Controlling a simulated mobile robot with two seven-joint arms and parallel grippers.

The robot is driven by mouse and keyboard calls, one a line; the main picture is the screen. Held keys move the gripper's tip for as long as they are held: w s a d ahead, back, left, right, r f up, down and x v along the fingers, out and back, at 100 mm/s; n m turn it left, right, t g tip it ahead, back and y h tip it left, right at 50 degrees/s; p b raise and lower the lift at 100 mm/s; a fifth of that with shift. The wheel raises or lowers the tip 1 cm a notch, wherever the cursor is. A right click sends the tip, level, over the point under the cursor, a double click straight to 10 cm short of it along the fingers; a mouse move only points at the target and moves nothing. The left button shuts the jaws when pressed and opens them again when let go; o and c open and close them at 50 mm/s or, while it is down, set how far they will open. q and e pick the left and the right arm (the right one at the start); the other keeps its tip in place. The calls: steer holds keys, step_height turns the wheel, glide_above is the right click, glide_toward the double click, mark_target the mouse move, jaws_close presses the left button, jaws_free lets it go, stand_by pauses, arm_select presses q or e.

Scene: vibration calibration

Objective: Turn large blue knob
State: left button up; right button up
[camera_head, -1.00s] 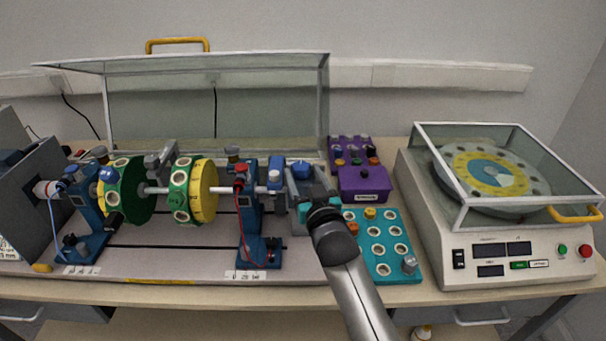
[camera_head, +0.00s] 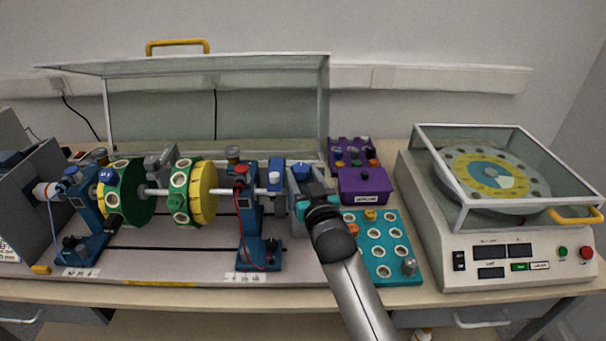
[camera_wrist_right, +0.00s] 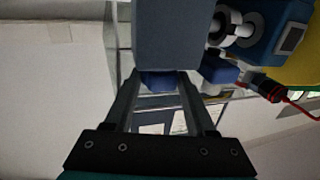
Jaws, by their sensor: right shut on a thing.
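The large blue knob (camera_head: 301,171) sits on top of the grey block (camera_head: 297,208) at the right end of the shaft rig. In the right wrist view, the blue knob (camera_wrist_right: 160,81) shows between my fingertips, beside the big grey-blue block face (camera_wrist_right: 173,35). My right gripper (camera_wrist_right: 165,80) is shut on this knob. In the head view, my right gripper (camera_head: 304,188) reaches the block from the front right, and the wrist hides part of the block. My left gripper is in neither view.
A blue stand (camera_head: 249,220) with a red cable is left of the block. Green and yellow discs (camera_head: 203,190) sit on the shaft. A purple box (camera_head: 362,185) and teal tray (camera_head: 381,262) lie to the right. An open clear cover (camera_head: 260,95) stands behind.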

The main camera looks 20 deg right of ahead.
jaws_close()
steer(key=shift+d+r+n+y+p, duration=0.1)
steer(key=shift+d+n+y+p, duration=0.1)
steer(key=shift+n+y+p, duration=0.75)
steer(key=shift+d+n+y, duration=0.1)
steer(key=shift+n+y, duration=0.25)
steer(key=shift+y, duration=0.8)
steer(key=shift+d+n+g+y, duration=0.1)
steer(key=shift+n+g+y, duration=0.35)
steer(key=shift+y, duration=0.25)
steer(key=shift+w+d+n+g+y+b, duration=0.1)
steer(key=shift+n+g+y+b, duration=0.35)
steer(key=shift+n+y, duration=0.7)
steer(key=shift+y, duration=0.65)
